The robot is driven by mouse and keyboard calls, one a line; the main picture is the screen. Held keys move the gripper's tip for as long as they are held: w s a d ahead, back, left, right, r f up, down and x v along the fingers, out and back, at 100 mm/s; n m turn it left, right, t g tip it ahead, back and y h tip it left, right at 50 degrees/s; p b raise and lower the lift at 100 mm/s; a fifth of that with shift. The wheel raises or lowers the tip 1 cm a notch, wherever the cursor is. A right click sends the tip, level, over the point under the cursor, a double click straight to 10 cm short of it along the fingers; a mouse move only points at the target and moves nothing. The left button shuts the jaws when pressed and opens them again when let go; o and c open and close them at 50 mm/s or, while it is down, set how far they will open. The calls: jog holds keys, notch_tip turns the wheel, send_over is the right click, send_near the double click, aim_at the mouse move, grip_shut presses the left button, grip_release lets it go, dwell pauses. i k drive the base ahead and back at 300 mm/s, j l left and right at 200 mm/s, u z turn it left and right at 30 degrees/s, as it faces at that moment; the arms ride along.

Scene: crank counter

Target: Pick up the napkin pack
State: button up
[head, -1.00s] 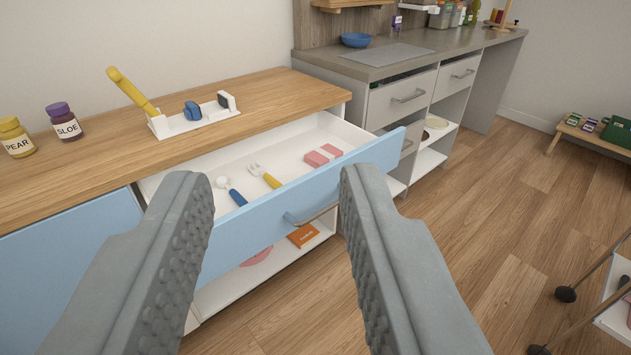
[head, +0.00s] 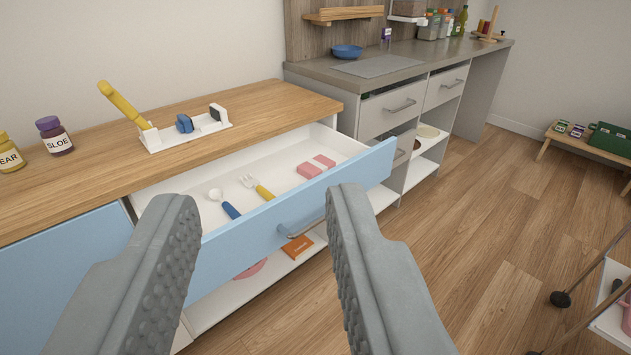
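A small pink pack with a paler band, which looks like the napkin pack (head: 316,166), lies flat in the right part of the open blue-fronted drawer (head: 245,167). A blue-handled spoon (head: 225,204) and a yellow-handled fork (head: 258,187) lie to its left in the drawer. My gripper (head: 258,205) is open and empty, with its two grey fingers wide apart. It is on the near side of the drawer, and the pack shows beyond the fingers, apart from them.
An orange packet (head: 297,247) lies on the shelf below. Open floor lies to the right.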

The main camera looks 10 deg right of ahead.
aim_at(314, 167)
jog(key=i+l, duration=0.15)
jog(key=i, duration=0.35)
jog(key=i+l, duration=0.15)
jog(key=i, duration=0.3)
jog(key=i+l, duration=0.15)
jog(key=i, duration=0.35)
